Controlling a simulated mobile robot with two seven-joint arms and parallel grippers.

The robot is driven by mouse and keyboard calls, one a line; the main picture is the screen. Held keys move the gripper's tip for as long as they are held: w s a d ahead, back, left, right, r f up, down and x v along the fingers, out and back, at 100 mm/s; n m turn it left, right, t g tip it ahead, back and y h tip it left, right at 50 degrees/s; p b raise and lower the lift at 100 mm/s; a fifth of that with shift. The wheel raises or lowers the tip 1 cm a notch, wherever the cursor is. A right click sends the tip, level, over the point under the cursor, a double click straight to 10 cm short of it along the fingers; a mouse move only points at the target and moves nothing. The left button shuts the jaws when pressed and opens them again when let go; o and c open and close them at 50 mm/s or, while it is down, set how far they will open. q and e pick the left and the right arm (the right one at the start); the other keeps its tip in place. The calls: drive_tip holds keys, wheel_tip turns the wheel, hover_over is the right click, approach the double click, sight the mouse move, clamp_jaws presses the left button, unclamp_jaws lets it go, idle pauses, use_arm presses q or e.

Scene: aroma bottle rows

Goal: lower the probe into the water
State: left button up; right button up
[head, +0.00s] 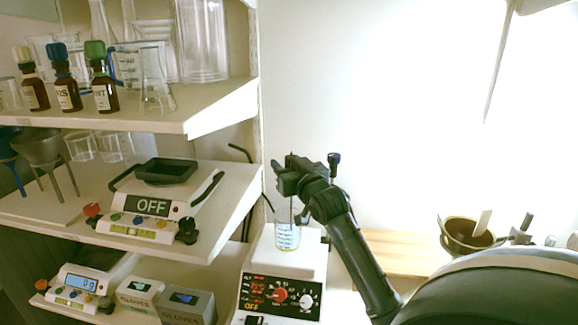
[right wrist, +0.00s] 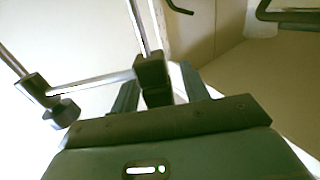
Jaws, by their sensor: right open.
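A glass beaker of water (head: 287,237) stands on the white hot plate (head: 290,262), whose panel reads OFF. A thin dark probe (head: 291,209) hangs above the beaker, below my right gripper (head: 288,180). Whether its tip touches the water is too small to tell. In the right wrist view, my right gripper (right wrist: 159,82) is open, with its two fingers on either side of a dark clamp block (right wrist: 153,72). The block sits on a metal rod, and a crossbar joins it to a second clamp with a knob (right wrist: 60,112). My left gripper is out of view.
Shelves at left hold brown bottles (head: 69,95), glassware, a balance reading OFF (head: 150,207), another balance (head: 80,285) and glove boxes (head: 187,306). A mortar (head: 467,235) stands at right. The wall behind my right gripper is bare.

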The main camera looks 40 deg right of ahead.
drive_tip(key=shift+s, duration=0.1)
drive_tip(key=b+v, duration=0.2)
drive_tip(key=v, duration=1.1)
drive_tip(key=shift+a, duration=0.1)
drive_tip(key=s+a+f+n+g+y, duration=0.1)
drive_tip(key=s+a+f+g+y, duration=0.2)
drive_tip(key=a+f, duration=0.45)
drive_tip(key=s+a+f+n+g, duration=0.2)
drive_tip(key=s+a+f+g, duration=0.15)
drive_tip(key=f, duration=0.65)
drive_tip(key=s+a+f+n+g+y, duration=0.2)
drive_tip(key=s+a+f+g, duration=0.5)
drive_tip(key=s+a+f, duration=0.5)
drive_tip(key=w+a+t+y, duration=0.1)
drive_tip(key=w+a+f+n+t+y+p, duration=0.1)
drive_tip(key=w+a+t, duration=0.1)
drive_tip(key=w+a+f+t, duration=0.1)
drive_tip(key=t, duration=0.1)
drive_tip(key=shift+w+a+f+t+y, duration=0.15)
drive_tip(key=shift+w+f+t+y, duration=0.1)
drive_tip(key=shift+w+y, duration=0.15)
drive_tip(key=shift+w+a+f+t+y+p, duration=0.1)
drive_tip(key=shift+a+t+y+p, duration=0.25)
drive_tip(key=shift+a+t, duration=0.3)
